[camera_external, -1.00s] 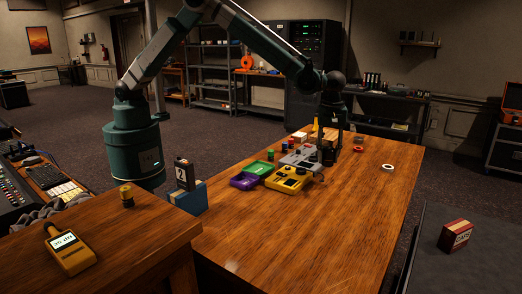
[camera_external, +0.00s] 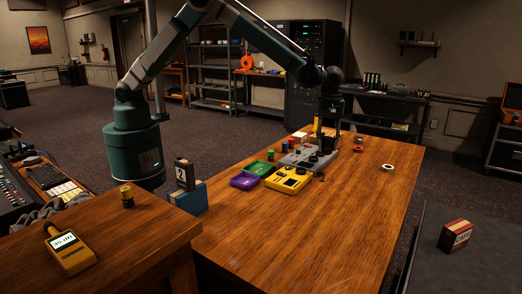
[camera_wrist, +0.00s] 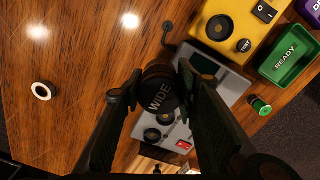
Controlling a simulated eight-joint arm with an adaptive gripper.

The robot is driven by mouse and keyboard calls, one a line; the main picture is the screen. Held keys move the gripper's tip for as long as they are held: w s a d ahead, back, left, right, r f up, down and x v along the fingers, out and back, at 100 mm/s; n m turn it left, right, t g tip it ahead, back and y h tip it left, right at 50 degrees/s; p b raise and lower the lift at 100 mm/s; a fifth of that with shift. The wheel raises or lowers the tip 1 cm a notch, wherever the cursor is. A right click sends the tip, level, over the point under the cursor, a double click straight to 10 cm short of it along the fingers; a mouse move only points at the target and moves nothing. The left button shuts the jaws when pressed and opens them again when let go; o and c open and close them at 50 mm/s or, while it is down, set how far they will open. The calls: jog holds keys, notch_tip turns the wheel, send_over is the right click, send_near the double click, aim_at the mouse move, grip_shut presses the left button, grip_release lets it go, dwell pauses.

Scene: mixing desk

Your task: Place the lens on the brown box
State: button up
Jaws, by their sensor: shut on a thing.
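A black lens marked WIDE (camera_wrist: 160,92) is held between the fingers of my gripper (camera_wrist: 158,84) in the wrist view. My gripper is shut on it, above a grey device (camera_wrist: 213,78) with dark round knobs. In the external view my gripper (camera_external: 329,125) is at the far part of the wooden desk, and the lens is small and dark there. A small tan box (camera_external: 299,137) stands behind the grey device. A reddish-brown box marked CAPS (camera_external: 456,236) lies on a dark surface at the lower right. I cannot tell which of these is the brown box.
A yellow device (camera_external: 288,180), a purple tray (camera_external: 243,181) and a green tray (camera_external: 261,168) stand left of my gripper. The near part of the desk is clear.

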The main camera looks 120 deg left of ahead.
jog(key=s+a+r, duration=0.1)
jog(key=s+a, duration=0.7)
jog(key=a, duration=0.2)
jog(key=s+a+r, duration=0.1)
jog(key=s+a, duration=0.6)
jog(key=a, duration=0.4)
jog(key=r+b, duration=0.2)
send_over(300, 134)
jog(key=shift+s+d+f, duration=0.15)
jog(key=shift+f, duration=0.1)
jog(key=shift+f, duration=0.1)
jog(key=shift+f, duration=3.05)
jog(key=shift+f, duration=1.85)
jog(key=shift+f, duration=0.2)
jog(key=o, duration=1.1)
